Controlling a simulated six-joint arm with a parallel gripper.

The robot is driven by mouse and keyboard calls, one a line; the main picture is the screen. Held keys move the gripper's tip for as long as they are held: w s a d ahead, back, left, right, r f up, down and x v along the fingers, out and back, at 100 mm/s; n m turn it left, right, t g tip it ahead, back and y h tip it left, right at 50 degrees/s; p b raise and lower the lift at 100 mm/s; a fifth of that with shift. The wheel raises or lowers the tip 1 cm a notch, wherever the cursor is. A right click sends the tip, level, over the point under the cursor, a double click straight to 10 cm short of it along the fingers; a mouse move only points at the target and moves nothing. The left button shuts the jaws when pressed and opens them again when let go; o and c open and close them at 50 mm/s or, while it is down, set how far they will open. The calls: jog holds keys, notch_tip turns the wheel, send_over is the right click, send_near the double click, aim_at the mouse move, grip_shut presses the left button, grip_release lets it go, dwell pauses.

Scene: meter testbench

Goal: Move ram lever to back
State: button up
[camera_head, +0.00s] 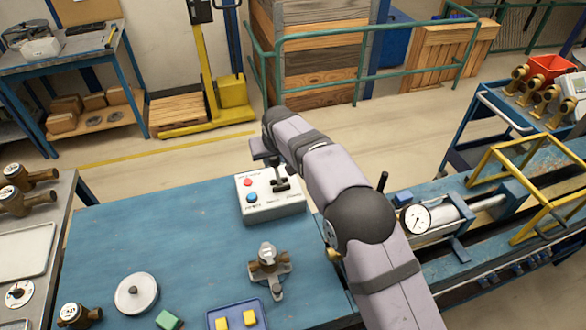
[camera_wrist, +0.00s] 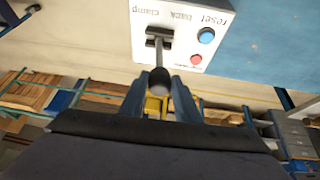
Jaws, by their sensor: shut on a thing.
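The ram lever is a thin metal stick with a black knob (camera_wrist: 159,78), rising from a dark slot in the white control box (camera_wrist: 190,45). In the wrist view, my gripper (camera_wrist: 160,92) has a finger on each side of the knob and is shut on it. The box shows upside-down words "clamp", "back" and "reset", with a blue button (camera_wrist: 206,36) and a red button (camera_wrist: 195,59). In the head view, the control box (camera_head: 262,208) stands on the blue table, and my arm comes over it from the right, partly covering the lever area.
A brass meter on a grey fixture (camera_head: 268,262) stands in front of the box. A round grey disc (camera_head: 136,293) and a blue tray (camera_head: 232,318) with yellow blocks lie nearer. A bench with a dial gauge (camera_head: 416,219) is at right. The table left of the box is clear.

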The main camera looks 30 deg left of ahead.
jog(key=shift+s+a+r, duration=0.1)
jog(key=shift+a, duration=0.1)
jog(key=shift+s+a+r, duration=0.25)
jog(key=shift+s+a, duration=0.3)
jog(key=shift+a, duration=0.25)
jog(key=shift+s+a, duration=0.1)
jog(key=shift+a, duration=0.05)
jog(key=shift+o, duration=0.4)
jog(key=shift+s+a+f, duration=0.25)
jog(key=shift+s+a, duration=0.45)
jog(key=shift+s, duration=0.05)
jog(key=o, duration=1.9)
jog(key=shift+s+f, duration=0.1)
jog(key=shift+f, duration=0.1)
jog(key=shift+d+f, duration=0.1)
jog(key=shift+d, duration=0.05)
jog(key=shift+w+d+f, duration=0.2)
jog(key=shift+d+f, duration=0.1)
jog(key=shift+r, duration=0.1)
